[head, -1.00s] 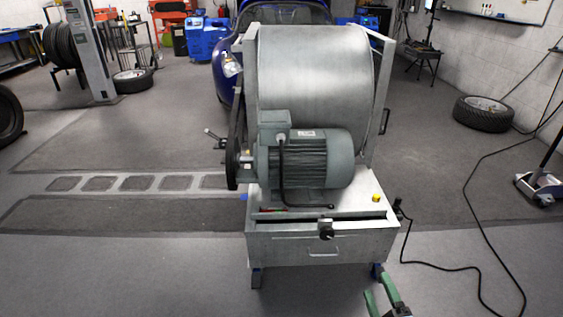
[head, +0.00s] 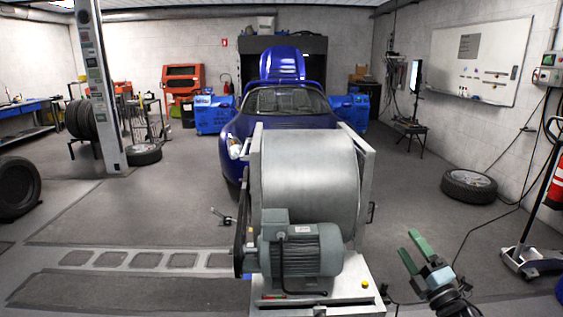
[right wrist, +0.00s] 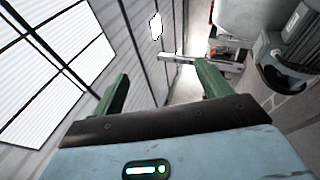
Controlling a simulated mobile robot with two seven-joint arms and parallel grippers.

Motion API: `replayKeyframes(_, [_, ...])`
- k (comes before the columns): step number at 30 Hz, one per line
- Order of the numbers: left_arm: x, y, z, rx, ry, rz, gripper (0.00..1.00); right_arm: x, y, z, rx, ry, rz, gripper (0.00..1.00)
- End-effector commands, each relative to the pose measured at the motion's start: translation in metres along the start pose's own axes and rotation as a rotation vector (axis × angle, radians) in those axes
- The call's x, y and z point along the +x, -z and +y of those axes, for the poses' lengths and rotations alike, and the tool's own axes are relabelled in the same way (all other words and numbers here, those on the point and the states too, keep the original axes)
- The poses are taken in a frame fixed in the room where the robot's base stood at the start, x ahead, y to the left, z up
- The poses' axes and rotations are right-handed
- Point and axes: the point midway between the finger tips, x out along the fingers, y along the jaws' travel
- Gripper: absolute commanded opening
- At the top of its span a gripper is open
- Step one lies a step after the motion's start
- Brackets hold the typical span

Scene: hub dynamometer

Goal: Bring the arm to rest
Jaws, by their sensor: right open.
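My right gripper (head: 412,250) is raised at the lower right of the head view, beside the hub dynamometer. Its two green fingers are spread apart with nothing between them. In the right wrist view the same green fingers (right wrist: 165,88) stand open and empty. The dynamometer (head: 305,180) has a large grey drum, with a grey motor (head: 308,250) mounted in front of it. In the picture the gripper is to the right of the motor and apart from it. My left gripper is not in view.
A blue car (head: 285,105) stands behind the dynamometer. A tyre (head: 469,186) lies on the floor at the right. A wheeled trolley jack (head: 535,258) stands at the right edge with cables nearby. The floor left of the dynamometer is mostly clear.

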Motion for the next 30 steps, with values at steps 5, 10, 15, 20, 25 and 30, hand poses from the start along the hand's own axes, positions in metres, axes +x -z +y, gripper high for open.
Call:
replayKeyframes(5, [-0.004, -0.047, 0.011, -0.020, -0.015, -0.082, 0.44, -0.015, -0.025, -0.051, 0.404, 0.162, -0.199, 0.77])
replayKeyframes(10, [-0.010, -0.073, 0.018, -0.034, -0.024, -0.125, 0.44, -0.028, -0.044, -0.083, 0.761, 0.258, -0.399, 0.77])
replayKeyframes(15, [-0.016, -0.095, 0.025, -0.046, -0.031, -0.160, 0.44, -0.044, -0.051, -0.111, 1.053, 0.321, -0.582, 0.77])
replayKeyframes(20, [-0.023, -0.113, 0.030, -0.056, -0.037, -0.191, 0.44, -0.061, -0.051, -0.133, 1.290, 0.362, -0.749, 0.77])
replayKeyframes(25, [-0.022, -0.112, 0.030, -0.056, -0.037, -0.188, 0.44, -0.104, -0.011, -0.158, 1.315, 0.435, -0.755, 0.77])
replayKeyframes(30, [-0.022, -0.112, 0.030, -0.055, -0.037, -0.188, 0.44, -0.154, 0.033, -0.177, 1.342, 0.513, -0.763, 0.77])
